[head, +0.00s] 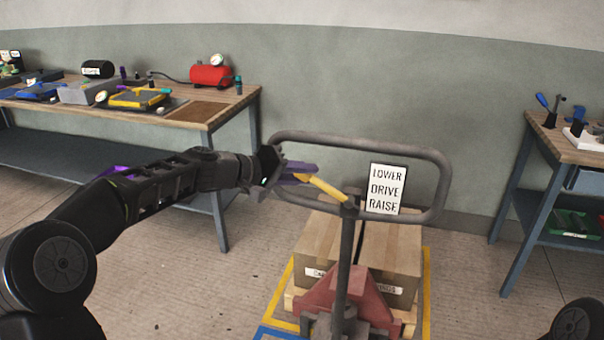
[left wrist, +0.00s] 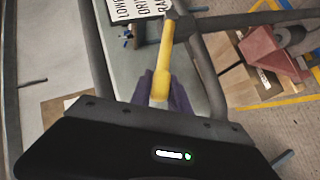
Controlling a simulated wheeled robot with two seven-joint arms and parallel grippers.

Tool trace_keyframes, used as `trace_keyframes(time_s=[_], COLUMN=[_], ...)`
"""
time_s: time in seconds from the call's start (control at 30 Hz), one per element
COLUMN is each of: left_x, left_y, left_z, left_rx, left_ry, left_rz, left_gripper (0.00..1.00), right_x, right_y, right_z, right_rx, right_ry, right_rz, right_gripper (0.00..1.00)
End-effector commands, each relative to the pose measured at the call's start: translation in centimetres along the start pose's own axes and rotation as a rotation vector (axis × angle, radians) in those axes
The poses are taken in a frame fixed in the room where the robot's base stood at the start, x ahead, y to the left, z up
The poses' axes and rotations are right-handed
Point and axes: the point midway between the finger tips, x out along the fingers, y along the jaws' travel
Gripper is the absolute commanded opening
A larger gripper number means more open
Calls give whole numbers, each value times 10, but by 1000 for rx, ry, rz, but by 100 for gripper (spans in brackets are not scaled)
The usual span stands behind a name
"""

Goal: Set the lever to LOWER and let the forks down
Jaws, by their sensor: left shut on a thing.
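The yellow lever (head: 328,189) sticks out to the left from the pivot at the top of the pallet truck's column, inside the grey loop handle (head: 440,165). My left gripper (head: 300,176), with purple fingers, is shut on the lever's outer end. In the left wrist view the lever (left wrist: 162,70) runs up from between the purple fingers (left wrist: 162,92). A white sign (head: 388,189) reading LOWER, DRIVE, RAISE from top to bottom stands just right of the lever's pivot. The forks are hidden under the pallet. My right gripper is not in view.
Cardboard boxes (head: 390,255) sit on a wooden pallet (head: 410,318) behind the red truck body (head: 335,292), within yellow floor lines. A workbench (head: 225,110) with a red tank (head: 211,75) stands at the left, another bench (head: 565,145) at the right.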

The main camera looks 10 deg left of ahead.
Motion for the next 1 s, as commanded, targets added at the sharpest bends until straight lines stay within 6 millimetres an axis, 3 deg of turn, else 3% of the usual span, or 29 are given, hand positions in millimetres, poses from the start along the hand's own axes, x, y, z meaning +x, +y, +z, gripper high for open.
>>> trace_keyframes(time_s=[0.17,0.2,0.3,0.67,1.0], left_x=[0,0,0,-7,-57], left_y=[1,1,1,0,-1], left_z=[0,0,0,-1,-1], left_rx=[6,6,5,3,5], left_ry=[1,1,1,2,4], left_rz=[1,1,1,1,1], left_gripper=[0,24,31,31,31], right_x=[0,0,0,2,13], right_y=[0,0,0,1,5], right_z=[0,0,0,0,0], right_rx=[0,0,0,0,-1], right_ry=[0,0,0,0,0], right_rz=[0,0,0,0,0], right_gripper=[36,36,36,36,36])
